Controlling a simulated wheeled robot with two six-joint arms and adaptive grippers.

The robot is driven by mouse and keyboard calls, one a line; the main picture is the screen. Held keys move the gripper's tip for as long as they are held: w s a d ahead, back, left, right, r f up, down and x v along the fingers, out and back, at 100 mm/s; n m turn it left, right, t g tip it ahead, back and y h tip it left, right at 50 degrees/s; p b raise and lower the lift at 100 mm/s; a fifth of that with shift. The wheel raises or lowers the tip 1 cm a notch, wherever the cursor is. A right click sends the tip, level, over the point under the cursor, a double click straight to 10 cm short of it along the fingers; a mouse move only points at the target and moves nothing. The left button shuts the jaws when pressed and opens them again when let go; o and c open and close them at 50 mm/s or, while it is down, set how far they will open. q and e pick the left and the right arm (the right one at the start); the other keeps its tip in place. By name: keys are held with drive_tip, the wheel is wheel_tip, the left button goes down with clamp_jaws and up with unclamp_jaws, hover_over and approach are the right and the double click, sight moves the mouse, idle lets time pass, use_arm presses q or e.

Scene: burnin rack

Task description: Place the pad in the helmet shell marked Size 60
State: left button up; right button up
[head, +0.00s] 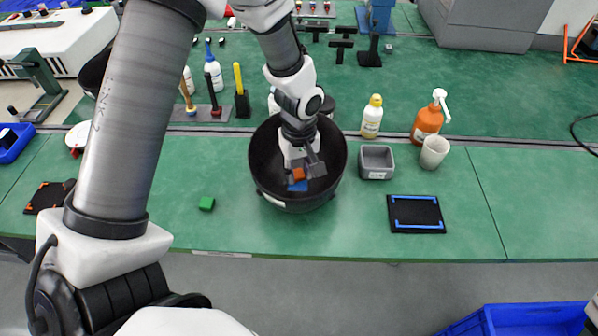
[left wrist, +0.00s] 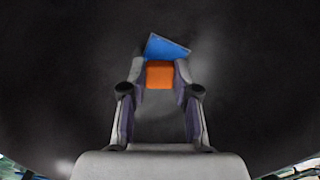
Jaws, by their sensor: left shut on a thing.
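A black helmet shell (head: 262,165) stands open side up near the middle of the bench. A pale label (head: 274,201) is on its front rim, too small to read. My left gripper (head: 299,172) reaches down inside the shell. Its fingers are shut on an orange pad (left wrist: 159,75), which also shows in the head view (head: 299,175). A blue piece (left wrist: 165,47) lies just beyond the orange one, inside the shell; I cannot tell whether they touch. The dark shell interior fills the left wrist view. My right gripper is out of view.
A grey bin (head: 377,175), a white cup (head: 434,151), an orange spray bottle (head: 427,122) and a yellow-capped bottle (head: 372,117) stand right of the shell. A black mat with blue edges (head: 416,230) lies front right.

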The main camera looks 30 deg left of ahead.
sight(299, 176)
use_arm(q)
drive_tip(key=shift+f, duration=0.55)
drive_tip(key=o, duration=0.8)
drive_tip(key=shift+c, duration=0.2)
drive_tip(key=shift+r, duration=0.1)
wheel_tip(299, 176, up, 12)
drive_tip(key=shift+r, duration=0.1)
